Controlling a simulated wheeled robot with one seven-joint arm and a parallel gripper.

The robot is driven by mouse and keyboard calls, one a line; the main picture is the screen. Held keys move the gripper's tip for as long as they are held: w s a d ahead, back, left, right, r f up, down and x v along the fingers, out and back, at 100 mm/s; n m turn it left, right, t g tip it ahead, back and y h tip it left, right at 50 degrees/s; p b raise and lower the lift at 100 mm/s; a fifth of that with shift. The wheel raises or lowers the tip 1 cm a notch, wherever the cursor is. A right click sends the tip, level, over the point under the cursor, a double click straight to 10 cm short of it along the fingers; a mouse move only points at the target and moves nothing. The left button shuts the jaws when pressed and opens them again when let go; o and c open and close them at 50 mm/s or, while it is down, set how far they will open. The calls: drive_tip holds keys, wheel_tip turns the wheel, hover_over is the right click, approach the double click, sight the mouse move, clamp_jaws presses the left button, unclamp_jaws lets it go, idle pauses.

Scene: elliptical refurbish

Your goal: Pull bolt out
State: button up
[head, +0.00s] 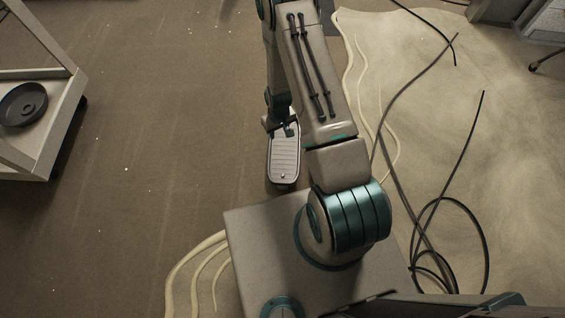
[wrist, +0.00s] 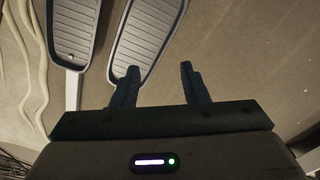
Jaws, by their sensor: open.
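Two long grey ribbed foot pedals show in the wrist view: a left pedal (wrist: 75,28) and a right pedal (wrist: 148,35). A small round bolt-like spot (wrist: 71,58) sits near the lower end of the left pedal. My gripper (wrist: 159,76) is open, with nothing visible between its fingers. Its left finger overlaps the lower end of the right pedal in the picture; I cannot tell whether they touch. In the head view one pedal (head: 285,155) shows beside my arm, with a small round bolt-like spot (head: 283,177) near its lower end. My arm hides the other pedal there.
A pale cart (head: 62,110) with a dark round plate (head: 23,104) stands at the left in the head view. Black cables (head: 485,240) lie on the pale floor at the right. The brown floor (head: 170,110) between cart and pedal is mostly clear.

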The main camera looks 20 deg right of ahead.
drive_tip(key=b, duration=0.2)
hover_over(283, 175)
wheel_tip(283, 175, down, 15)
wheel_tip(283, 175, down, 13)
drive_tip(key=b, duration=0.4)
drive_tip(key=shift+w+r, duration=0.1)
drive_tip(key=shift+w, duration=0.05)
clamp_jaws()
